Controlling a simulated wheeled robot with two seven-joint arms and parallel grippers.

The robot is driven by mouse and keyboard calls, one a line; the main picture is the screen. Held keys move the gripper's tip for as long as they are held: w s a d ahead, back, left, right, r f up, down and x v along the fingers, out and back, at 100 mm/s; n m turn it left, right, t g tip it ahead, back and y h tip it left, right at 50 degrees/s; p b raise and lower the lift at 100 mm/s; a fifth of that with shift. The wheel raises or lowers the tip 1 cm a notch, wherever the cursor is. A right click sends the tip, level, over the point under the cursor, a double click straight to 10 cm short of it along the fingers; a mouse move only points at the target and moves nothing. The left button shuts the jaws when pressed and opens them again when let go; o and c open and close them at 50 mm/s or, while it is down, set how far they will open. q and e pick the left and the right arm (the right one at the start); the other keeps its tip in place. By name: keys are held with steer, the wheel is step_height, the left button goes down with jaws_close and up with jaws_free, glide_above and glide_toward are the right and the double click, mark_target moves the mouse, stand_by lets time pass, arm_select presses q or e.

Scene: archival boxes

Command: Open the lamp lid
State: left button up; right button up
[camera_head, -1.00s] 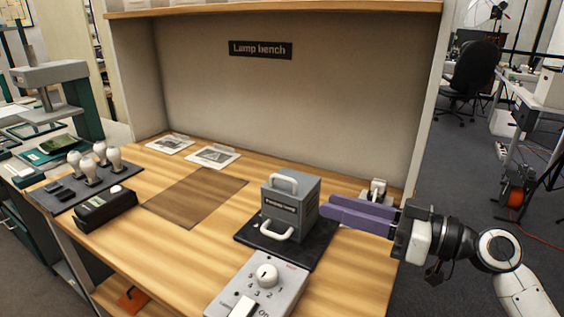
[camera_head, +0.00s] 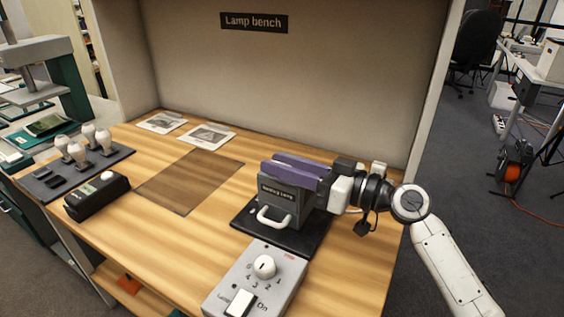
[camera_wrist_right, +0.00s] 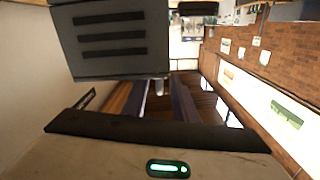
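The grey lamp box (camera_head: 285,198) stands on a black base plate (camera_head: 247,220) on the bench, its lid shut as far as I can see. A white front handle (camera_head: 272,220) shows low on its near face. My right gripper (camera_head: 288,166) has its two purple fingers level over the box top, coming from the right. The fingers are apart, and they hide the white top handle in the head view. In the right wrist view the vented box side (camera_wrist_right: 112,38) is close, and a small pale piece, apparently the top handle (camera_wrist_right: 161,87), shows between the fingers. My left gripper is not in view.
A control box with a white knob (camera_head: 264,267) sits in front of the lamp box. A bulb tray (camera_head: 112,158) and a black device (camera_head: 97,197) are at left. Prints (camera_head: 208,134) lie at the back. The bench middle is clear; a back panel (camera_head: 300,85) stands behind.

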steer(key=shift+w, duration=0.1)
jaws_close()
steer(key=shift+w+d+r+m, duration=0.45)
steer(key=shift+w+r+m, duration=0.25)
steer(key=shift+m, duration=0.2)
steer(key=shift+w+d+r+m, duration=0.25)
steer(key=shift+w+d+m, duration=0.1)
steer(key=shift+w+m, duration=0.2)
steer(key=shift+w+d+r+m, duration=0.3)
steer(key=shift+w+m, duration=0.1)
steer(key=shift+m, duration=0.15)
steer(key=shift+w+d+r+m+b, duration=0.2)
steer(key=shift+w+d+m, duration=0.25)
steer(key=shift+w+m, duration=0.3)
steer(key=shift+w+d+r+m+b, duration=0.2)
steer(key=shift+w+d+m, duration=0.25)
steer(key=shift+w+m, duration=0.25)
